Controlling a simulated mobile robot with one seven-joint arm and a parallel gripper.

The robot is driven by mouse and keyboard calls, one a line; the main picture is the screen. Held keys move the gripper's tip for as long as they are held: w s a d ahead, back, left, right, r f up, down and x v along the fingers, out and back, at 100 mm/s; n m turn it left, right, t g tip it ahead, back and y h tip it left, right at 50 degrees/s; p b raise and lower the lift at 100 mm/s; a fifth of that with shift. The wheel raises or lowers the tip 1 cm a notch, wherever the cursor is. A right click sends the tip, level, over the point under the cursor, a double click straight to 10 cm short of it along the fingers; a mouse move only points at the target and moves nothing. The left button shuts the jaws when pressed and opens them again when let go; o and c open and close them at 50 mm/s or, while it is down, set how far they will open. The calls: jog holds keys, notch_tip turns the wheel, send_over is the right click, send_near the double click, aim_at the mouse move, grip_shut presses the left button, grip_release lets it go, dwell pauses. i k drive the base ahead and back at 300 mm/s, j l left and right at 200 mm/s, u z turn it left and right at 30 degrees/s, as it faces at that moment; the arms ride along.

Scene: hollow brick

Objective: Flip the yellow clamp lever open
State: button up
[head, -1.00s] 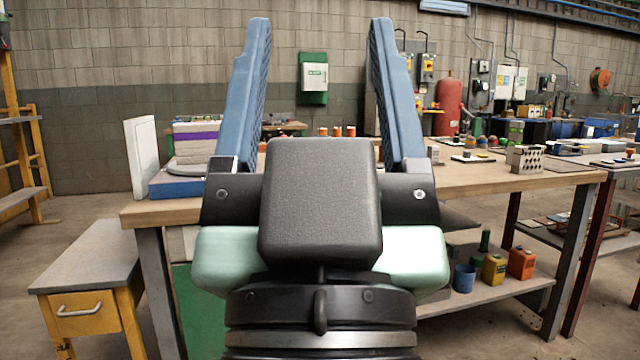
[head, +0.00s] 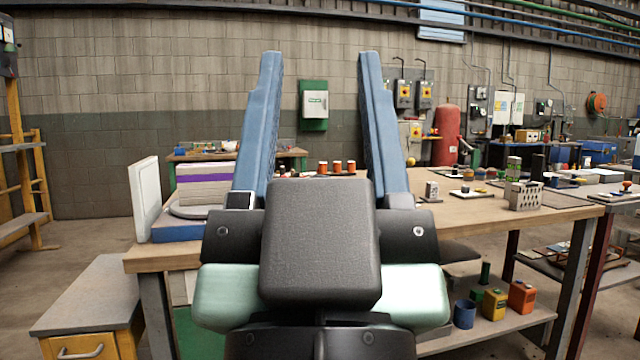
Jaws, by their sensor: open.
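My gripper (head: 318,66) is open and empty, with two long blue fingers pointing up and away in the middle of the head view. Its dark palm block hides part of the wooden workbench (head: 470,212) behind it. I cannot make out a yellow clamp lever in this view; it may be hidden or too small to tell. No bench object is seen touching the fingers.
Orange-red spools (head: 337,167) stand on the bench between the fingers. A stack of boards (head: 205,172) and a white panel (head: 145,198) are at the left. A perforated grey block (head: 525,196) stands at the right. A drawer cabinet (head: 88,305) is at lower left.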

aim_at(411, 161)
jog(key=l+u, duration=0.35)
jog(key=i+l+u, duration=0.1)
jog(key=u, duration=0.2)
jog(key=l+u, duration=0.45)
jog(key=l, duration=0.35)
jog(key=k+l+u, duration=0.1)
jog(key=l, duration=0.35)
jog(key=k+l+u, duration=0.1)
jog(key=l, duration=0.35)
jog(key=k+l+u, duration=0.1)
jog(key=l, duration=0.35)
jog(key=k+l+u, duration=0.1)
jog(key=l, duration=0.3)
jog(key=k+l, duration=0.15)
jog(key=l, duration=0.3)
jog(key=k+l, duration=0.1)
jog(key=l, duration=0.3)
jog(key=k+l, duration=0.15)
jog(key=l, duration=0.3)
jog(key=k+l, duration=0.15)
jog(key=l, duration=0.25)
